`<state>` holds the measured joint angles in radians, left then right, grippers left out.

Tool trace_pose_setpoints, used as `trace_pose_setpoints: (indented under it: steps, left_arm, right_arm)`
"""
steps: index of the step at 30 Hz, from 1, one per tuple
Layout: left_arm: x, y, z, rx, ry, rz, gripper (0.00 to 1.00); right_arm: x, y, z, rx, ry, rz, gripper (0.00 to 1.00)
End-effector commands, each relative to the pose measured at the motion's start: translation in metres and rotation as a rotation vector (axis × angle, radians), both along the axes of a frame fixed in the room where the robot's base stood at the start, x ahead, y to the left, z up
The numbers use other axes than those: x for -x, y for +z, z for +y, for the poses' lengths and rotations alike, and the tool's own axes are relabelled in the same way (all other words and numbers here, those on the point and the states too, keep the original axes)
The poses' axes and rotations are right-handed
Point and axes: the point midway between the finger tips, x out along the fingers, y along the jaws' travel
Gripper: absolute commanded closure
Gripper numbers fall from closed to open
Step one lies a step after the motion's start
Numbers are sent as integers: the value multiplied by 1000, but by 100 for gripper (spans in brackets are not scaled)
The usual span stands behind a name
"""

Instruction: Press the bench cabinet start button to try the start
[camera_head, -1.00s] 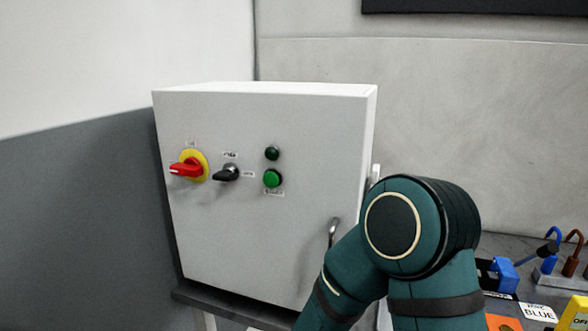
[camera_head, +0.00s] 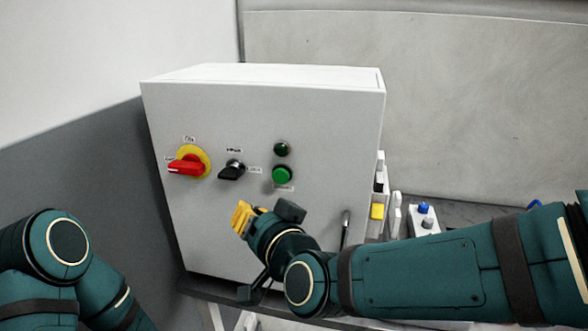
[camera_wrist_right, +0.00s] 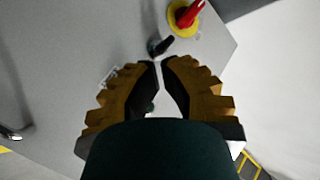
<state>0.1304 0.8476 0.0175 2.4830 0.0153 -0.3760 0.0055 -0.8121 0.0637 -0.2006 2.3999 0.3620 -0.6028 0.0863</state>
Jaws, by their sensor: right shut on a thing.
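The white bench cabinet (camera_head: 330,120) stands upright, its front facing me. The green start button (camera_head: 282,175) sits on it below a darker green lamp (camera_head: 281,149). My right gripper (camera_head: 240,218), with yellow fingers, is in front of the cabinet, below and left of the button and apart from it. In the right wrist view its fingertips (camera_wrist_right: 160,62) come together at the tips; what they hold cannot be made out. The button is not clearly visible there, behind the fingers. My left arm shows at lower left; its gripper is out of view.
A red-and-yellow rotary switch (camera_head: 187,165) and a black selector (camera_head: 232,170) are left of the button. A door handle (camera_head: 346,229) is at lower right, close to my right arm. Small devices (camera_head: 424,217) stand on the bench right of the cabinet.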

Motion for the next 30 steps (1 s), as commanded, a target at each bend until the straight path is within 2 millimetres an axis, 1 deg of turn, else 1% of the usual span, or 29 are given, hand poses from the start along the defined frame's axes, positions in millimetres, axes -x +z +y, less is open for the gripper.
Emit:
trace_pose_setpoints:
  steps: [1,4,13,17,20,30]
  left_arm:
    - [0,1,0,0,1,-1,58]
    - [0,2,0,0,1,-1,58]
    - [0,1,0,0,0,-1,58]
    - [0,-1,0,0,0,-1,58]
    - [0,-5,0,-1,0,0,58]
    - [5,-28,-1,1,-10,12,58]
  right_arm:
    - [1,6,1,-9,2,-7,100]
    - [3,10,1,-16,2,-13,100]
    - [2,9,1,-16,1,-12,100]
    - [-1,8,0,-16,0,-11,100]
    - [-9,7,-2,-15,1,-12,100]
    - [-51,6,-16,-16,0,-13,100]
